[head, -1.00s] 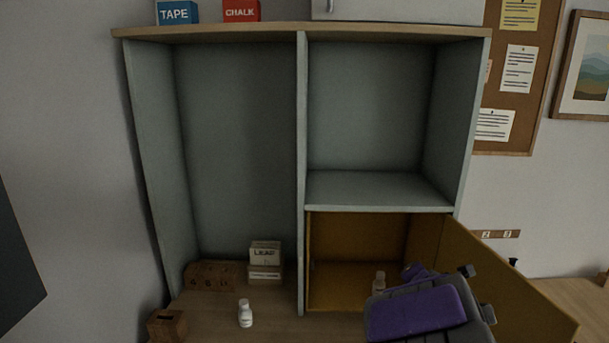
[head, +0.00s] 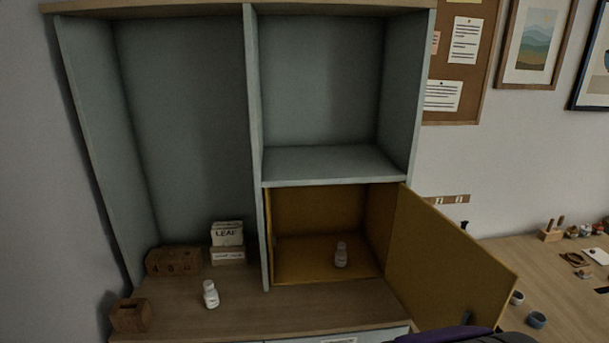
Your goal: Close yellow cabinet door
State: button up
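The yellow cabinet door (head: 452,262) stands wide open, hinged at the right side of the lower right compartment and swung out toward me. A dark handle shows low on the door near its free edge. The yellow compartment (head: 318,212) is open in front, and a small white bottle (head: 341,256) stands inside it. A purple and dark part of my arm shows at the bottom edge, below the door. My gripper's fingers are not in view.
Another white bottle (head: 210,295) stands on the wooden top (head: 270,311), left of the compartment. A desk (head: 560,280) with small cups lies right of the door.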

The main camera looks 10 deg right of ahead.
aim_at(436, 272)
jog(key=k+l+u, duration=0.15)
jog(key=l, duration=0.3)
jog(key=l+u, duration=0.1)
jog(key=l, duration=0.35)
jog(key=k+l+u, duration=0.15)
jog(key=l, duration=0.3)
jog(key=k+l+u, duration=0.15)
jog(key=l, duration=0.25)
jog(key=k+l+u, duration=0.1)
jog(key=l, duration=0.35)
jog(key=k+l+u, duration=0.3)
jog(key=k+l, duration=0.15)
jog(key=l, duration=0.25)
jog(key=k+l+z, duration=0.1)
jog(key=l+z, duration=0.25)
jog(key=j, duration=0.1)
